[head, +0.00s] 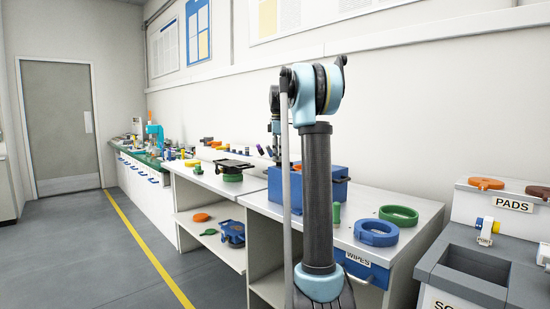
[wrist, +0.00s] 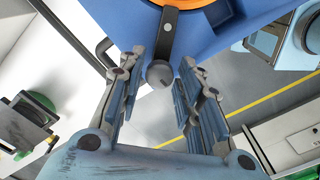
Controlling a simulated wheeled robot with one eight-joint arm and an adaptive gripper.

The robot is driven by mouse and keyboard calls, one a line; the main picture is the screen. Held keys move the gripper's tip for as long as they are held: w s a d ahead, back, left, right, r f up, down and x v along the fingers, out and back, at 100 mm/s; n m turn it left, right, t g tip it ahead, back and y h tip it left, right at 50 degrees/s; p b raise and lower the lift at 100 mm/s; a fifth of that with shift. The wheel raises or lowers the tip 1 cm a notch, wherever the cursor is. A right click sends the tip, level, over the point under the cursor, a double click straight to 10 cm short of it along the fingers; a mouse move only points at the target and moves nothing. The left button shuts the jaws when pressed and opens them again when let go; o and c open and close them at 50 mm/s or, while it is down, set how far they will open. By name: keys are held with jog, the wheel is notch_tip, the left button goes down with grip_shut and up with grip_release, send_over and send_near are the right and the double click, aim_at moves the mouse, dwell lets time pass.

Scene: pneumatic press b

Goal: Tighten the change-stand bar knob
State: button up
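In the wrist view a small round dark grey knob (wrist: 159,74) sits at the end of a black bar (wrist: 168,30) on a blue body with an orange ring (wrist: 208,14). I take it for the bar knob. My gripper (wrist: 163,65) is open, with its two fingers on either side of the knob. A small gap shows between the knob and each finger, so it does not look gripped. In the head view neither the knob nor my fingers can be made out; my arm blocks the middle.
A blue box (head: 336,187) stands on the white bench behind my arm. Green (head: 398,215) and blue (head: 376,233) rings lie on the bench's right. Grey bins (head: 480,272) stand at the far right. Open floor (head: 130,270) with a yellow line lies at left.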

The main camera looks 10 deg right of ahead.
grip_shut()
jog(key=shift+a, duration=0.45)
jog(key=shift+d+m, duration=0.3)
jog(key=shift+d, duration=0.1)
jog(key=m, duration=0.3)
jog(key=shift+d+m, duration=0.1)
jog(key=shift+m, duration=0.2)
jog(key=m, duration=0.4)
jog(key=shift+m, duration=0.3)
jog(key=m, duration=0.5)
jog(key=shift+m, duration=2.4)
